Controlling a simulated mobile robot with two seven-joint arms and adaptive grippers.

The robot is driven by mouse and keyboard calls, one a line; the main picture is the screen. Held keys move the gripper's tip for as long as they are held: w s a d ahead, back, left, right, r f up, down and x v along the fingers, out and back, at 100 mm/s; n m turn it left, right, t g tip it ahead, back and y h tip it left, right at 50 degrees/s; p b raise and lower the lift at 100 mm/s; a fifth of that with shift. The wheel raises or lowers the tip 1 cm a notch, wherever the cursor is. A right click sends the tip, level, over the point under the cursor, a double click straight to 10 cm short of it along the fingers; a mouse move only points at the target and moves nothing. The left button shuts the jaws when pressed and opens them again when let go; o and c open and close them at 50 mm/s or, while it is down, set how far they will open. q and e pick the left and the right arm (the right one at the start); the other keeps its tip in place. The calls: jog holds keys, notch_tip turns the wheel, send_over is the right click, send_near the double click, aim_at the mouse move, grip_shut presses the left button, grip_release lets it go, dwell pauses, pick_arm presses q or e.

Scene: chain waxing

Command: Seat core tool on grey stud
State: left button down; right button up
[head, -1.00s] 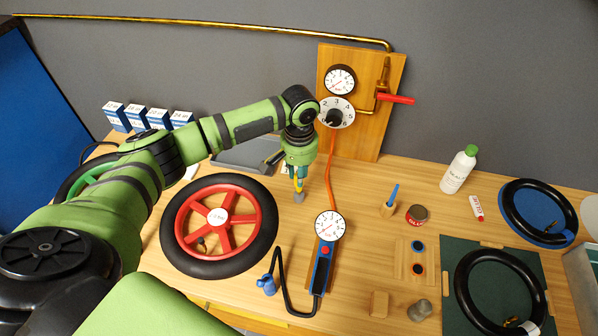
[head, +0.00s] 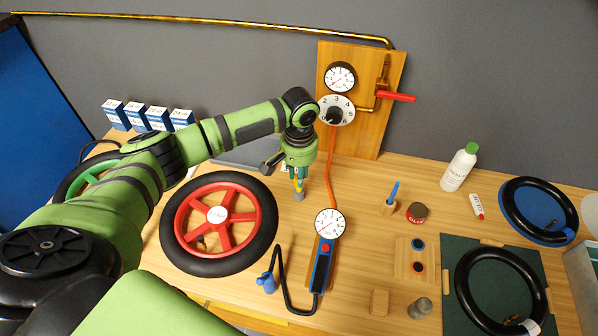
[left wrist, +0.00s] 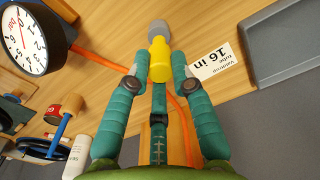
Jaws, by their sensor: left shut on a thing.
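My left gripper (head: 299,180) points down over the table, right of the red-rimmed wheel. Its teal fingers are shut on the yellow core tool (left wrist: 159,60), which stands out past the fingertips in the left wrist view. The grey stud (left wrist: 158,32) shows just beyond the tool's end there, in line with it. In the head view the grey stud (head: 299,197) is directly below the gripper. I cannot tell whether the tool touches the stud. The fingers hide part of the tool. My right gripper is not in view.
The red wheel with black tire (head: 219,222) lies left of the gripper. An orange hose (head: 330,170) runs close on the right to a gauge (head: 330,224). A label card (left wrist: 213,66) lies near the stud. A grey tray (left wrist: 277,40) is close by.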

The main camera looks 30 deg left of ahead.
pick_arm(q)
jog(key=shift+f, duration=0.4)
dwell(0.3)
jog(key=c, duration=1)
grip_release()
notch_tip(320, 180, up, 12)
jog(key=shift+s+d, duration=0.1)
jog(key=shift+s, duration=0.05)
